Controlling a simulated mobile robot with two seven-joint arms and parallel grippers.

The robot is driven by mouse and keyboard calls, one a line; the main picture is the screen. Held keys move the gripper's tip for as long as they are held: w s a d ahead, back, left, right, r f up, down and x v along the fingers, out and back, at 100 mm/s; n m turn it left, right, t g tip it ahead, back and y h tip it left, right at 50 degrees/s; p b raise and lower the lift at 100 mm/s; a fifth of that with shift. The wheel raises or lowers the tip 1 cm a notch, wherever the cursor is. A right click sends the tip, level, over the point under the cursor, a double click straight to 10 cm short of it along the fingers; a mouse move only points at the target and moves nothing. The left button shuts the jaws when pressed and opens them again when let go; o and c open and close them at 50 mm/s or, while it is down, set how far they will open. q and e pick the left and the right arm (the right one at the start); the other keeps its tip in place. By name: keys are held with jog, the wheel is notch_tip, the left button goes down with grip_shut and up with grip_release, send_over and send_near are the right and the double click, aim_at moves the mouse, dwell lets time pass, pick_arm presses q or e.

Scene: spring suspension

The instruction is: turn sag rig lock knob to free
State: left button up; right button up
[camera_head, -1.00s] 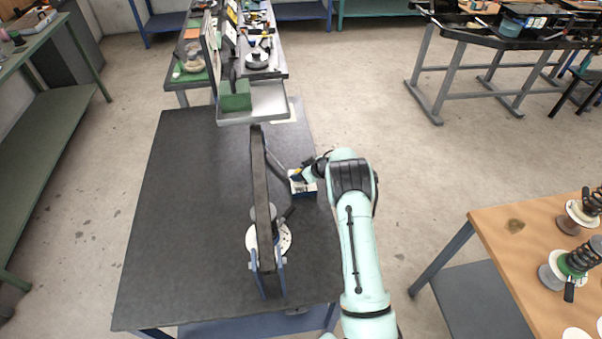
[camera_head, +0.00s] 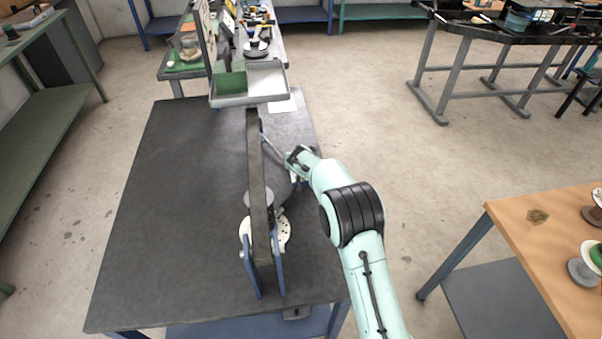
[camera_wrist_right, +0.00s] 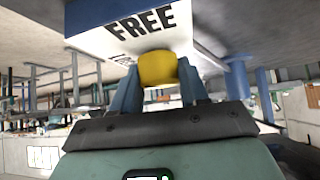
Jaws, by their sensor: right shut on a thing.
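The sag rig is a long dark upright beam (camera_head: 258,180) with blue brackets (camera_head: 265,275) and a pale round plate (camera_head: 283,232) at its near end, standing on the dark table. The yellow lock knob (camera_wrist_right: 157,67) is between the two blue-grey fingers of my right gripper (camera_wrist_right: 160,82), which is shut on it. A white panel with the word FREE (camera_wrist_right: 141,22) is just behind the knob. In the head view, my right gripper (camera_head: 296,158) is right of the beam and hides the knob. My left gripper is not in view.
The dark table (camera_head: 165,220) is bare left of the rig. A wooden bench (camera_head: 540,230) with spring assemblies is at the right, across open floor.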

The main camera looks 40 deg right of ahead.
jog(key=shift+w+a+f+m+g+h+b, duration=0.15)
jog(key=shift+m+g+h+b, duration=0.3)
jog(key=shift+m+b, duration=0.55)
jog(key=shift+r+m+g+h+b, duration=0.2)
jog(key=shift+m+g+h+b, duration=0.3)
jog(key=shift+b, duration=0.55)
pick_arm(q)
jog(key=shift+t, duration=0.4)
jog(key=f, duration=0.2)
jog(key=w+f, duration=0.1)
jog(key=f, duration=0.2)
jog(key=shift+b, duration=0.35)
pick_arm(e)
jog(key=shift+r+m, duration=0.1)
jog(key=shift+m, duration=0.3)
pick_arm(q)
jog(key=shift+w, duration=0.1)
pick_arm(e)
jog(key=shift+r, duration=0.1)
jog(key=o, duration=0.8)
jog(key=shift+o, duration=1.3)
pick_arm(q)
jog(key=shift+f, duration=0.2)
pick_arm(e)
jog(key=v, duration=0.7)
jog(key=shift+a, duration=0.1)
